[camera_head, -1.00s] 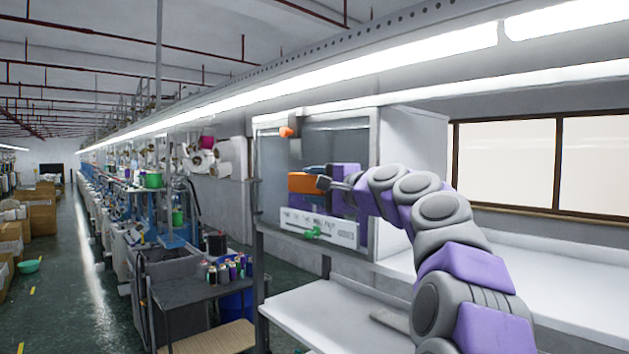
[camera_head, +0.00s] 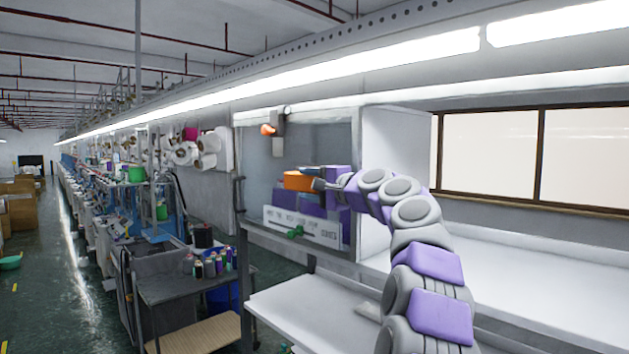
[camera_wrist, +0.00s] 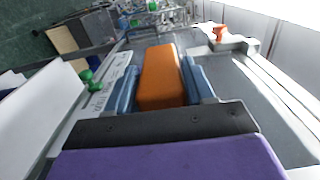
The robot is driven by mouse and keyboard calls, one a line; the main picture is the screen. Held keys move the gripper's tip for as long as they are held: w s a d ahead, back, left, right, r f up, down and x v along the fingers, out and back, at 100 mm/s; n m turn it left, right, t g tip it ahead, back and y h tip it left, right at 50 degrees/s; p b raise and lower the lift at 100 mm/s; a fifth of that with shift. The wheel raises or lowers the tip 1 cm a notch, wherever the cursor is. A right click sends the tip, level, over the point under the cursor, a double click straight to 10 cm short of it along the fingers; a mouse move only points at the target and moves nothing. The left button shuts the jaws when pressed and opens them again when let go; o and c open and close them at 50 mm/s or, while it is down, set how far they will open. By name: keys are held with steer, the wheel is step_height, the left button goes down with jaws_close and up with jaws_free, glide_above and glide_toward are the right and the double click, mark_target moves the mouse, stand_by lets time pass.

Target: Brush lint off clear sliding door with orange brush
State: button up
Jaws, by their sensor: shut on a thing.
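My gripper (camera_wrist: 160,82) is shut on the orange brush (camera_wrist: 160,72), whose block sits between the two blue fingers in the wrist view. In the head view the orange brush (camera_head: 297,181) is held in front of the clear sliding door (camera_head: 318,150) of the machine cabinet. The brush's bristles are hidden, and I cannot tell whether it touches the door. The door also shows in the wrist view (camera_wrist: 225,85), right of the brush. No lint can be made out on the door.
A white table (camera_head: 310,305) stands below. A cart with several spools (camera_head: 210,265) stands left.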

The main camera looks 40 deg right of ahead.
mark_target(284, 182)
steer(key=w+p, duration=0.1)
steer(key=w, duration=0.1)
steer(key=w+p, duration=0.1)
steer(key=w, duration=0.1)
steer(key=w+a+p, duration=0.1)
steer(key=w, duration=0.1)
steer(key=shift+w, duration=0.25)
steer(key=shift+w+f+p, duration=0.15)
steer(key=shift+w+p, duration=0.65)
steer(key=shift+w, duration=0.3)
steer(key=shift+w+f+p, duration=0.1)
steer(key=shift+w+p, duration=0.7)
steer(key=shift+w, duration=0.3)
steer(key=shift+w+d+p, duration=0.1)
steer(key=shift+d+p, duration=0.7)
steer(key=shift+f, duration=0.1)
steer(key=shift+s+d+b, duration=0.2)
steer(key=shift+s+b, duration=1.1)
steer(key=shift+s, duration=1.2)
steer(key=s+b, duration=0.1)
steer(key=s, duration=0.8)
steer(key=shift+s+d+b, duration=0.25)
steer(key=shift+d+b, duration=0.1)
steer(key=shift+b, duration=0.05)
steer(key=shift+w, duration=0.1)
